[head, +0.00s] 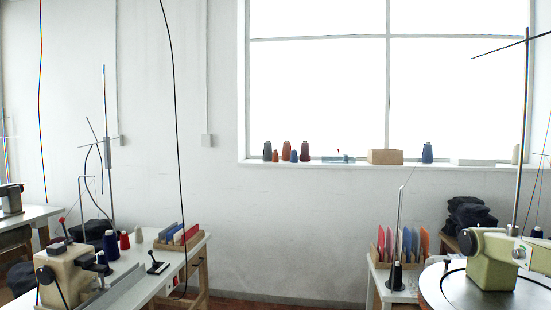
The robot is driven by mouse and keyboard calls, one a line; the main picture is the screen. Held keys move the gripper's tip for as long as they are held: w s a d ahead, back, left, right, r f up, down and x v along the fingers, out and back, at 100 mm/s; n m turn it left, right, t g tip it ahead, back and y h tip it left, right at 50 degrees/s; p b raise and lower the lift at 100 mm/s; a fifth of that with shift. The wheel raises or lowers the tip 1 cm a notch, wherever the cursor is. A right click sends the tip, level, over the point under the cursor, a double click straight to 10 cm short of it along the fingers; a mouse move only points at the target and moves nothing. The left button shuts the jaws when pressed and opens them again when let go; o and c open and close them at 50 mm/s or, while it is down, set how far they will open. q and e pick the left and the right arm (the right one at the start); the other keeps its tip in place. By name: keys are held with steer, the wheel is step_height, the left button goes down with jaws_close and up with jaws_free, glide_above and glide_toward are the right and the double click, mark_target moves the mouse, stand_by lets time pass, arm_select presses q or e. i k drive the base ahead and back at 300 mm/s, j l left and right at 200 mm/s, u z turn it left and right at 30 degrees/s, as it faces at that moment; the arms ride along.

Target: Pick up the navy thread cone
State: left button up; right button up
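A navy thread cone (111,246) stands upright on the left white table (187,252), just behind the cream sewing machine (72,275). It is beside a smaller red cone (124,241). A blue cone (427,153) stands on the windowsill (350,164), lighter in colour. A dark, nearly black cone (396,277) stands on the right white table, at the foot of a thin rod. Neither of my grippers is in view.
A pale cone (138,236) and a small black stand (156,264) share the left table with a wooden rack of coloured cards (178,238). Another rack (397,248) stands at the right. Floor between the tables is clear. A dark cable hangs in front of the left table.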

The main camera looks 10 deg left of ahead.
mark_target(102, 258)
steer(key=i+j+u, duration=0.2)
steer(key=u, duration=0.2)
steer(key=i+u, duration=0.35)
steer(key=i+j+u, duration=0.1)
steer(key=i+u, duration=0.15)
steer(key=u, duration=0.15)
steer(key=i+l+u, duration=0.1)
steer(key=i+u, duration=0.25)
steer(key=l+u, duration=0.15)
steer(key=u, duration=0.35)
steer(key=l+u, duration=0.2)
steer(key=u, duration=0.3)
steer(key=l+u, duration=0.2)
steer(key=u, duration=0.25)
steer(key=i, duration=0.05)
